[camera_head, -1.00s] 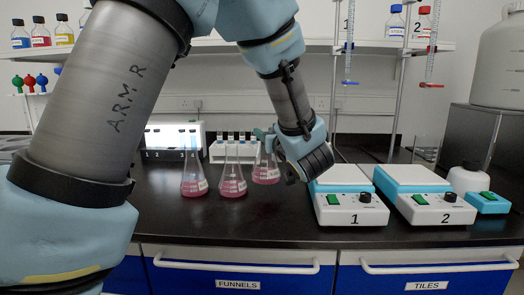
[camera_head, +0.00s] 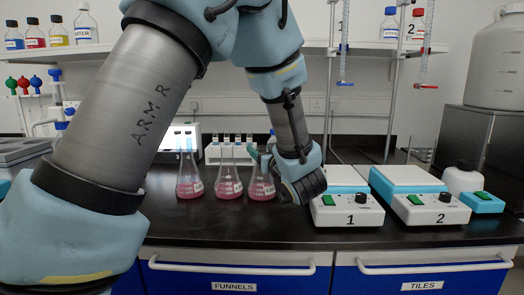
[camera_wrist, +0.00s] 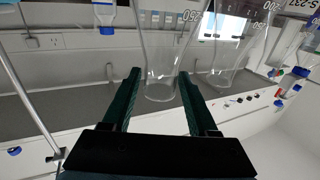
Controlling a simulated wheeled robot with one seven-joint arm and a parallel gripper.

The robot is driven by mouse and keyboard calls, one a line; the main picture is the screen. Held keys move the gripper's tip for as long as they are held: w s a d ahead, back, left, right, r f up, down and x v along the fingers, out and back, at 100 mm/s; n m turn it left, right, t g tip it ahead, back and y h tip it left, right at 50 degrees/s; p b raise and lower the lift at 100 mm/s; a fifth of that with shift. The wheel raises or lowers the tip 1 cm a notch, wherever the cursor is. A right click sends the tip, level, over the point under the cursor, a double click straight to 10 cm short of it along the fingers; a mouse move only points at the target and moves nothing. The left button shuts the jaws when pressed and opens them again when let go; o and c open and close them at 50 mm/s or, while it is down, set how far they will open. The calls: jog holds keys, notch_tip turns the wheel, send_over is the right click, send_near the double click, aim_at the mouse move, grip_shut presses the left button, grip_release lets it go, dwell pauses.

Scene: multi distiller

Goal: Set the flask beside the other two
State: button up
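Three conical flasks with pink liquid stand in a row in the head view: the left flask (camera_head: 190,184), the middle flask (camera_head: 229,184) and the right flask (camera_head: 262,187). The right flask's base is about level with the others, on or just above the black bench; a thin gap cannot be ruled out. My gripper (camera_head: 268,156) is at the right flask's neck. In the wrist view, my gripper's dark green fingers (camera_wrist: 160,75) are on both sides of the held flask's neck (camera_wrist: 160,84), seemingly touching it. A neighbouring flask (camera_wrist: 228,62) is beside it there.
Hotplate 1 (camera_head: 348,211) is just right of my gripper, with hotplate 2 (camera_head: 430,209) beyond it. A rack of tubes (camera_head: 227,154) stands behind the flasks. The bench in front of the flasks (camera_head: 220,226) is clear.

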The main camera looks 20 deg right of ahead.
jog(key=shift+o, duration=0.6)
jog(key=shift+s+r, duration=0.1)
jog(key=shift+r, duration=0.1)
jog(key=s+b, duration=0.1)
jog(key=s, duration=1.1)
jog(key=shift+a, duration=0.3)
